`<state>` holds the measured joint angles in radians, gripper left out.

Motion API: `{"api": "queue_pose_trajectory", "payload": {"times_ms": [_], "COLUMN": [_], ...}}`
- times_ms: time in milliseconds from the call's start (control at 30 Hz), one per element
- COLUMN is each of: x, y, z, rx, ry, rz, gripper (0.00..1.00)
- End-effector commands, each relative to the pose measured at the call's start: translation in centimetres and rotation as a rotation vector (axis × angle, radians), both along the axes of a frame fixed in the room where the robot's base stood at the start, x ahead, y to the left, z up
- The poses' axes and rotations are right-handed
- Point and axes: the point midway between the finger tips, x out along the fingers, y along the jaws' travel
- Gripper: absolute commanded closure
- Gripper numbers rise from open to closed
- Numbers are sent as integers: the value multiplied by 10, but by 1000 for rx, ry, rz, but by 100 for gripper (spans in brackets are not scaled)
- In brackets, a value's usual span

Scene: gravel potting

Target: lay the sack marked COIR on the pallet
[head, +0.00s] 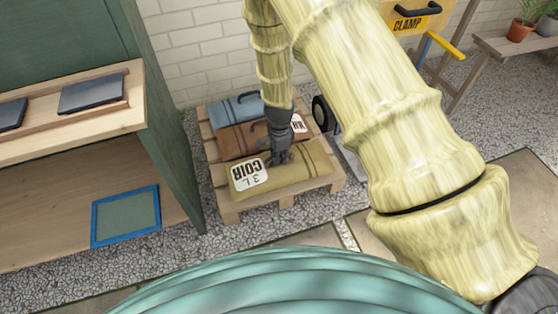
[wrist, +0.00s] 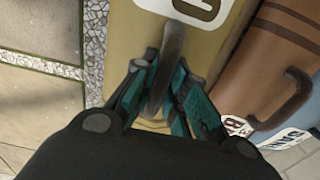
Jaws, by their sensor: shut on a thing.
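The yellow sack marked COIR, 3 L (head: 310,172) lies flat over the front part of the wooden pallet (head: 231,217). I cannot tell whether its underside touches the slats. My gripper (head: 281,157) points down at the middle of the sack. In the wrist view my gripper (wrist: 165,100) is shut on the sack's dark handle (wrist: 173,48), with a finger on each side of it. The yellow sack (wrist: 122,45) fills the area under the fingers there, with part of its white label showing.
A brown sack (head: 235,141) and a blue sack (head: 227,113) lie behind the COIR sack on the pallet. A green-sided bench (head: 173,130) stands at the left, with a blue-framed panel (head: 126,216) on its lower shelf. A yellow CLAMP case (head: 412,22) is at upper right.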

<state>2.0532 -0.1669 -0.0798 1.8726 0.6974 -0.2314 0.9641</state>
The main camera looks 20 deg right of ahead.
Motion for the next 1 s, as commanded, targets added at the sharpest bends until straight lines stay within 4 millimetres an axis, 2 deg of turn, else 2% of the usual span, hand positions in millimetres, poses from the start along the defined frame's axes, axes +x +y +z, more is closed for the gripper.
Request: {"api": "queue_pose_trajectory", "payload": {"times_ms": [33,133,567,600,700,1000], "x": [1,1,0,0,0,0], "y": [0,0,0,0,0,0], "z": [-9,-16,-18,-18,-18,-18], "rx": [0,0,0,0,0,0], "ry": [-1,-1,-1,0,0,-1], "rz": [0,-1,0,0,0,0], "gripper": [100,100,100,78,64,64]}}
